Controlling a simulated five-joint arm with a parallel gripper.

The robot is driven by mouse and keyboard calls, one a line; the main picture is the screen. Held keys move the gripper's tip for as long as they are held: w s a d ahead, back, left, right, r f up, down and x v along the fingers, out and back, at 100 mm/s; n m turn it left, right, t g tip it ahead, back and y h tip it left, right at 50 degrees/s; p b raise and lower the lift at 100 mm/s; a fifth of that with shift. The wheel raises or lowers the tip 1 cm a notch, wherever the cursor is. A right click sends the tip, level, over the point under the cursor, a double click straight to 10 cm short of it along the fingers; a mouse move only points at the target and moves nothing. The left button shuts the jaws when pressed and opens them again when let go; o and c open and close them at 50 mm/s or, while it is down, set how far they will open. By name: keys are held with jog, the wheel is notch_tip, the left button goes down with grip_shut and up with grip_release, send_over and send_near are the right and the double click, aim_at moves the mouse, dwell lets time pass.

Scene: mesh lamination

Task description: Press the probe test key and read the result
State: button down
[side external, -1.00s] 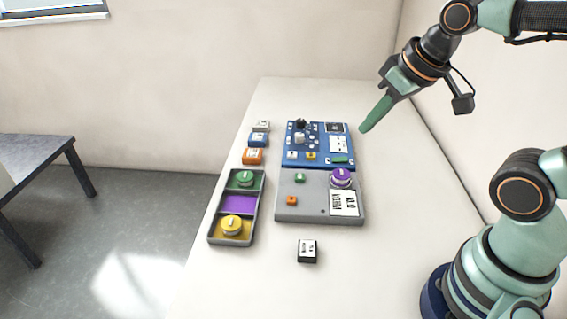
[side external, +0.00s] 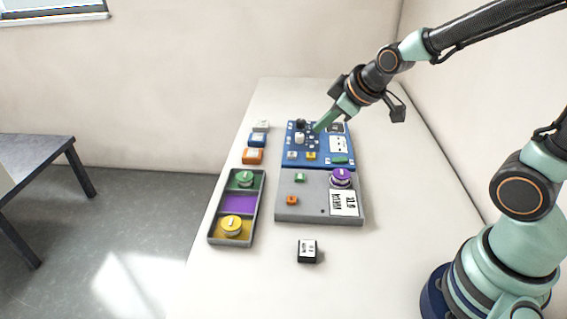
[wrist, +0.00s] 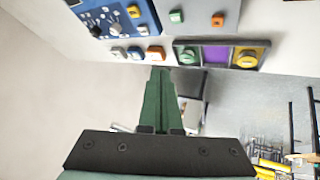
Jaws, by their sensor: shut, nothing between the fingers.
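A blue panel (side external: 297,165) lies on the table with several small keys and knobs, among them a yellow key (side external: 311,156), a white key (side external: 292,155) and a green key (side external: 340,160). I cannot tell which is the probe test key. A dark screen (side external: 335,127) sits at its far right and a white label (side external: 338,144) below that. My gripper (side external: 317,130) is shut and empty, its green fingers over the far part of the blue panel; contact cannot be told. In the wrist view my gripper (wrist: 160,72) points toward the table edge, and the blue panel (wrist: 140,15) is at the top left.
A grey panel (side external: 320,205) adjoins it with a purple knob (side external: 341,178) and a white readout (side external: 344,203), too small to read. A tray (side external: 211,239) holds green and yellow knobs. White, blue and orange blocks (side external: 253,156) stand left; a black block (side external: 307,251) is in front.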

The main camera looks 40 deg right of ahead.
aim_at(304, 178)
jog(key=w+f+n+t, duration=0.1)
jog(key=w+f+n, duration=0.2)
jog(key=w+f, duration=0.2)
jog(key=shift+w+d+f+n, duration=0.15)
jog(key=shift+f+n, duration=0.15)
jog(key=shift+f, duration=4.4)
jog(key=shift+f, duration=0.15)
jog(key=shift+f, duration=0.25)
jog(key=shift+f, duration=0.5)
jog(key=shift+r, duration=0.9)
